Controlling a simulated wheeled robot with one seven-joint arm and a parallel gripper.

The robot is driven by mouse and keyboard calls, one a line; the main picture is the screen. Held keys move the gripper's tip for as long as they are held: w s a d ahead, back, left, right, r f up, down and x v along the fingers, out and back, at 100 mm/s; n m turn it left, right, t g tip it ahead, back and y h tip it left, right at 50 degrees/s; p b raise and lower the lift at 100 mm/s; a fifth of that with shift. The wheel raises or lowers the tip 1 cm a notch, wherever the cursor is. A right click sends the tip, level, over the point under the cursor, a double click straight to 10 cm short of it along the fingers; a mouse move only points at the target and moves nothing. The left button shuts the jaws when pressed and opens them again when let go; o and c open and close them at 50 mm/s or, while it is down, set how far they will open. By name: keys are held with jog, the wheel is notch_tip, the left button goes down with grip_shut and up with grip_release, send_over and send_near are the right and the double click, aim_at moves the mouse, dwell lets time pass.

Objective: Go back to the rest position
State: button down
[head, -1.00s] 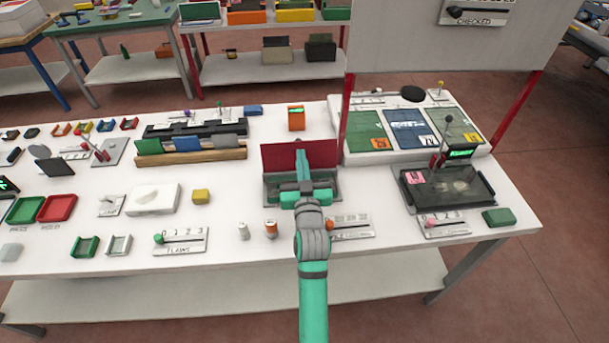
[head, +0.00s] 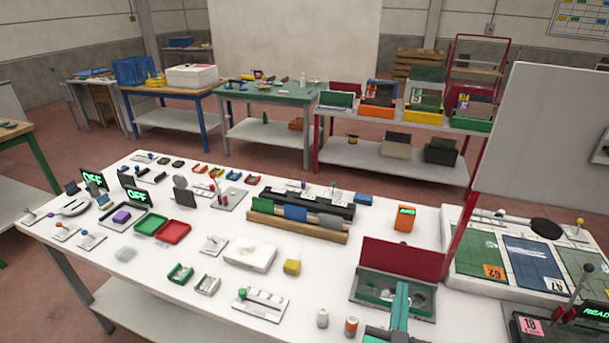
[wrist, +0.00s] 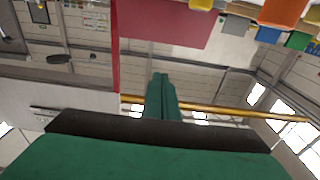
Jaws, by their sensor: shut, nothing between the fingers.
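My gripper (head: 403,290) shows at the bottom right of the head view, its green fingers together and empty. It is in front of the open grey box with a raised red lid (head: 403,258) and hides part of that box. I cannot tell its exact height above the white table (head: 215,320). In the wrist view the closed green fingers (wrist: 161,95) point toward walls and windows, with nothing between them. Most of my arm is outside the head view.
An upright grey board on red posts (head: 540,130) stands to the right. A shelf with colored bins (head: 400,165) is behind.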

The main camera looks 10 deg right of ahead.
jog(key=s+a+f+y, duration=0.1)
jog(key=a+f, duration=0.1)
jog(key=a, duration=0.1)
jog(key=s+a+f+n, duration=0.1)
jog(key=a+f, duration=0.2)
jog(key=s+a+f+y, duration=0.1)
jog(key=a+f, duration=0.2)
jog(key=shift+s+a+n+y, duration=0.2)
jog(key=shift+s+n+y, duration=0.1)
jog(key=shift+n, duration=0.1)
jog(key=s+a+f+n+y, duration=0.2)
jog(key=s+a+f+y, duration=0.1)
jog(key=s+a, duration=0.7)
jog(key=s+a+f+n+y, duration=0.2)
jog(key=s+a+f+y, duration=0.2)
jog(key=s+a, duration=0.7)
jog(key=s, duration=0.3)
jog(key=shift+a+f+n+g, duration=0.2)
jog(key=shift+f+n+g, duration=0.1)
jog(key=shift+f+g, duration=0.1)
